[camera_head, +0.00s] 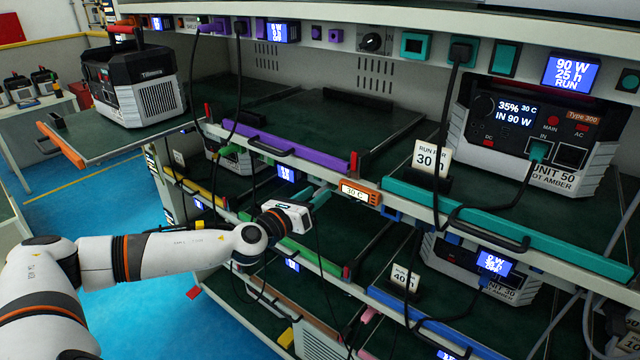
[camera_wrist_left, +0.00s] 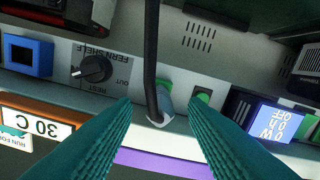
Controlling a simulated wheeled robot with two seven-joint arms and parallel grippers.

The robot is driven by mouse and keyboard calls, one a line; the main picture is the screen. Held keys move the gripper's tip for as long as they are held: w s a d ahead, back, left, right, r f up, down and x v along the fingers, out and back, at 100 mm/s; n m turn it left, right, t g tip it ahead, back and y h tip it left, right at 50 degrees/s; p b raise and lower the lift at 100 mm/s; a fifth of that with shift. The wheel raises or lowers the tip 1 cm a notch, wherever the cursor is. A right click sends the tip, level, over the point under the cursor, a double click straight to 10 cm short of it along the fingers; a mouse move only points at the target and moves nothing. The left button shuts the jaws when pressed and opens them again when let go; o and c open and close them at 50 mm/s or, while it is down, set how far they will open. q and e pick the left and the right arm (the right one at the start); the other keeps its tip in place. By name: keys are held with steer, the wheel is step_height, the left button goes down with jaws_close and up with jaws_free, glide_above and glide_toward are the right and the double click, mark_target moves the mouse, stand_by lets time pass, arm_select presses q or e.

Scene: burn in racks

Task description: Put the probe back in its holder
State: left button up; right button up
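My left gripper (camera_head: 322,195) reaches in from the left to the shelf edge, just left of the orange-framed 30 C display (camera_head: 360,191). In the left wrist view its two ribbed teal fingers (camera_wrist_left: 160,112) are apart. Between their tips, seemingly beyond them, is a grey-white piece (camera_wrist_left: 168,104) on a thick black cable (camera_wrist_left: 152,45), in front of a green socket. I cannot tell whether this piece is the probe or a plug. It does not look gripped. The 30 C display (camera_wrist_left: 32,125) shows at the left there. I cannot make out the holder. My right gripper is not in view.
A knob (camera_wrist_left: 92,69), a blue socket (camera_wrist_left: 27,55) and a lit OFF display (camera_wrist_left: 272,122) sit on the panel. Black cables (camera_head: 243,90) hang before the shelves. Power units stand on the right shelf (camera_head: 545,130) and left pull-out tray (camera_head: 100,145).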

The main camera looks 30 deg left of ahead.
mark_target(314, 196)
arm_select(q)
steer(key=shift+w+d, duration=0.15)
steer(key=shift+w, duration=1.35)
jaws_close()
